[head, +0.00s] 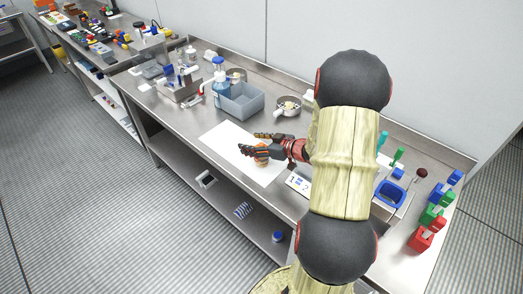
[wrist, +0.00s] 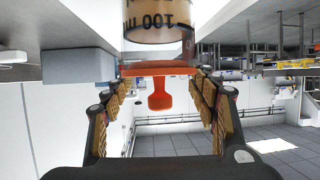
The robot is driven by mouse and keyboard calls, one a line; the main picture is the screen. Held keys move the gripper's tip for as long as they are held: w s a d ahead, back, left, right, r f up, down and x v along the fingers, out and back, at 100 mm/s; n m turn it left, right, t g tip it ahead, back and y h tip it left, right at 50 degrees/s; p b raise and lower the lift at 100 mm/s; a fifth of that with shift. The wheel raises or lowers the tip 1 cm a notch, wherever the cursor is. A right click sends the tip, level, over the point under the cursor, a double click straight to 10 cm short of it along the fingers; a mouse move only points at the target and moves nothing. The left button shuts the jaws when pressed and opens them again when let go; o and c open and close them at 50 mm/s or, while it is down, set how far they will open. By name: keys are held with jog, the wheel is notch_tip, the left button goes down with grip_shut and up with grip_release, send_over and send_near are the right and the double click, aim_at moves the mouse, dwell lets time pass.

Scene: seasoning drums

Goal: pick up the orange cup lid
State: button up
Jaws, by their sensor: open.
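The orange cup lid (wrist: 159,97) has a flat disc and a knob. In the wrist view, whose picture is upside down, it sits on a clear cup (wrist: 160,34) marked 100 m, with orange-brown contents. My gripper (wrist: 161,84) is open, with one finger on each side of the lid and knob. Gaps show between the fingers and the knob. In the head view my gripper (head: 249,143) reaches over the white sheet (head: 222,140), and the cup (head: 262,155) shows small and partly hidden beneath it.
A grey bin (head: 243,103) and a blue-topped bottle (head: 220,75) stand behind the sheet. A metal pan (head: 288,106) is at the back. A blue tray (head: 390,194) and coloured blocks (head: 428,232) are on the right. The sheet's left part is clear.

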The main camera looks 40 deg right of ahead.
jog(key=shift+c, duration=1.2)
jog(key=c, duration=0.9)
jog(key=shift+c, duration=1.2)
jog(key=shift+s+a+f, duration=0.1)
jog(key=shift+f, duration=0.05)
grip_shut()
